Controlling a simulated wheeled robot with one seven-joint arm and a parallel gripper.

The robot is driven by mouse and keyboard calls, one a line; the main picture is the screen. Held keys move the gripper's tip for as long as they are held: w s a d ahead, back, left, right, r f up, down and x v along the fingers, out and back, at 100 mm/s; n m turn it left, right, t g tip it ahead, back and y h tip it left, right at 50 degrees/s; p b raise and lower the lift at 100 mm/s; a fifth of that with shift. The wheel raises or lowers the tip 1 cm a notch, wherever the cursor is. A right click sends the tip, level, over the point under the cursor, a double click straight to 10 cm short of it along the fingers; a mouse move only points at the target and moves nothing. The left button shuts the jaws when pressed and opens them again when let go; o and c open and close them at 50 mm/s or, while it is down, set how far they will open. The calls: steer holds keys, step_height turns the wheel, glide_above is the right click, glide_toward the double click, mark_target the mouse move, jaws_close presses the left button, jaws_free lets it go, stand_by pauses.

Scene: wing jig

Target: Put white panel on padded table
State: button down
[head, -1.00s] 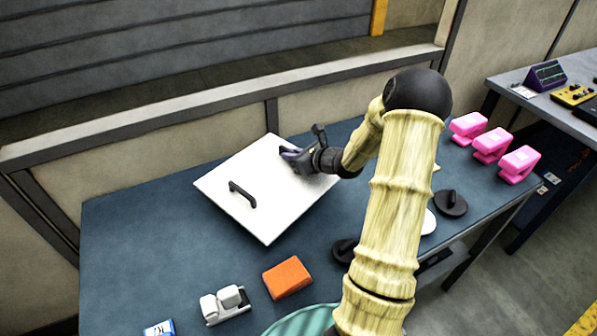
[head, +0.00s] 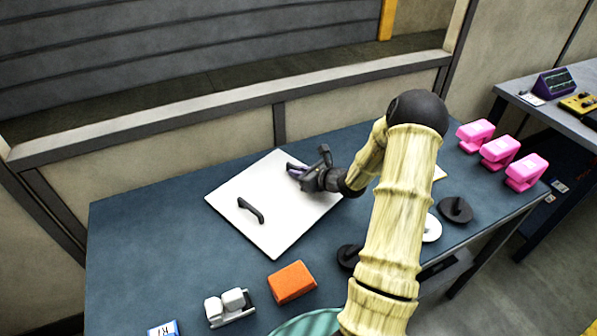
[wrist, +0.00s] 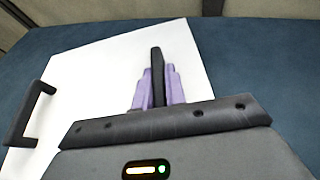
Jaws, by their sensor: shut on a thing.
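The white panel (head: 268,222) is a flat square with two dark handles, lying on or just above the blue padded table (head: 130,255); I cannot tell whether it touches. Its free handle (head: 251,209) is on the left part of the panel and also shows at the left of the wrist view (wrist: 28,112). My gripper (head: 297,172) is at the panel's upper right part. In the wrist view its purple fingers (wrist: 158,88) are closed on the other black handle (wrist: 157,62), which stands up between them. My arm hides part of the table to the right.
An orange block (head: 291,282), a grey-white double object (head: 229,306) and a blue-white box (head: 163,329) sit near the front. Dark discs (head: 455,209) and several pink clamps (head: 501,152) are at right. The table's left side is clear.

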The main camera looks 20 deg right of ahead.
steer(key=c, duration=1.5)
jaws_free()
steer(key=shift+o, duration=0.2)
steer(key=b+v, duration=0.1)
steer(key=v, duration=1.1)
steer(key=shift+s+d, duration=0.1)
